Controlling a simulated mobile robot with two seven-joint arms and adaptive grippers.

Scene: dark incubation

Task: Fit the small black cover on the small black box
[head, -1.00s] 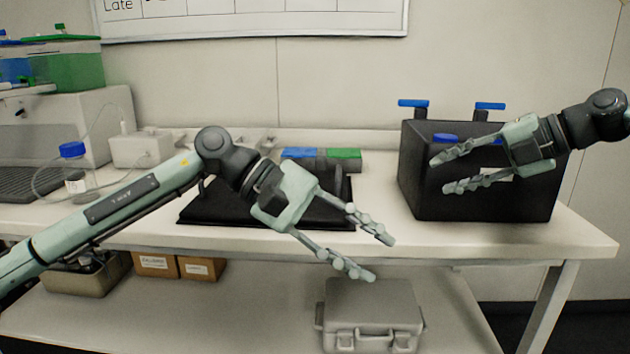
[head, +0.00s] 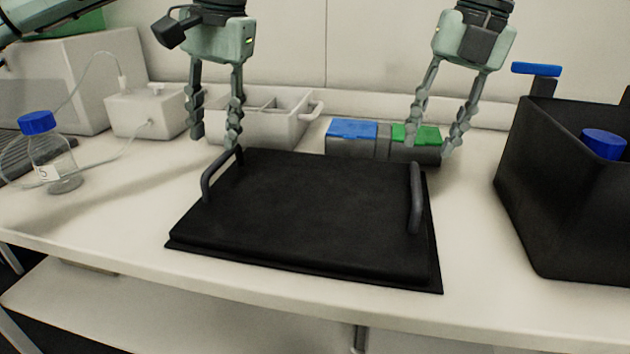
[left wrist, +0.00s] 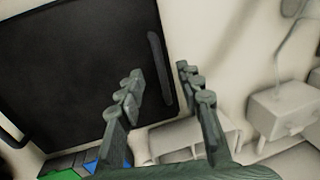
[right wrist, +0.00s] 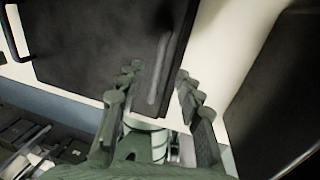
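The black cover (head: 310,215) lies flat on the bench, a wide slab with an upright handle at each side. Its left handle (head: 220,176) and right handle (head: 416,198) stand clear. The black box (head: 560,200) stands open-topped at the right, with a blue-capped bottle (head: 603,145) inside. My left gripper (head: 215,143) points down, open and empty, above and behind the left handle. In the left wrist view that handle (left wrist: 160,72) appears between the fingertips. My right gripper (head: 430,150) is open and empty behind the right handle, which appears between its fingertips in the right wrist view (right wrist: 160,75).
A blue-and-green-topped rack (head: 352,130) stands behind the cover, close to my right gripper. A white divided tray (head: 275,122) is behind the left handle. A blue-capped bottle (head: 60,165) with tubing stands at the left. Bench is bare between cover and box.

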